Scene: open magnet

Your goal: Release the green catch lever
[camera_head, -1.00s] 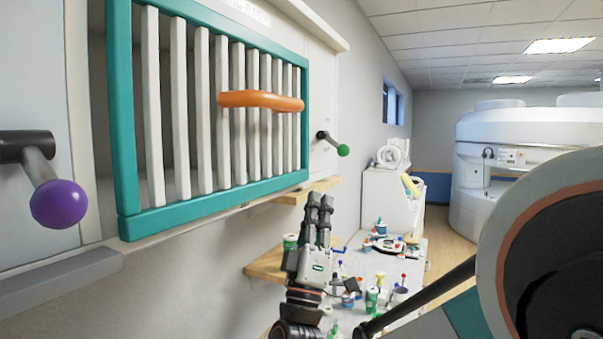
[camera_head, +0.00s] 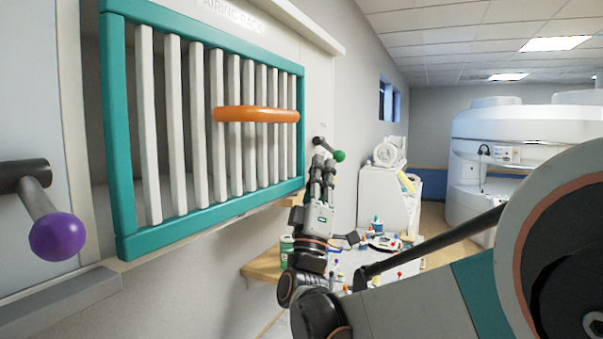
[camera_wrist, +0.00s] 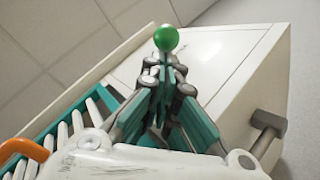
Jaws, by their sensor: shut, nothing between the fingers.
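The green catch lever has a green ball knob (camera_head: 339,156) on a dark stem, mounted on the wall panel just right of the teal-framed rack (camera_head: 117,120). My gripper (camera_head: 322,163) is shut and empty, pointing up, with its fingertips just below and left of the knob in the head view. In the wrist view the green knob (camera_wrist: 166,38) shows right beyond the tips of my shut gripper (camera_wrist: 162,66). Whether the fingertips touch the lever cannot be told. The lever's stem is partly hidden behind the fingers.
An orange handle (camera_head: 255,114) sits on the rack's slats. A purple-knobbed lever (camera_head: 57,236) is at the far left. A wooden shelf (camera_head: 262,264) and a cluttered counter stand below my gripper. A white scanner (camera_head: 520,150) stands at the back right.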

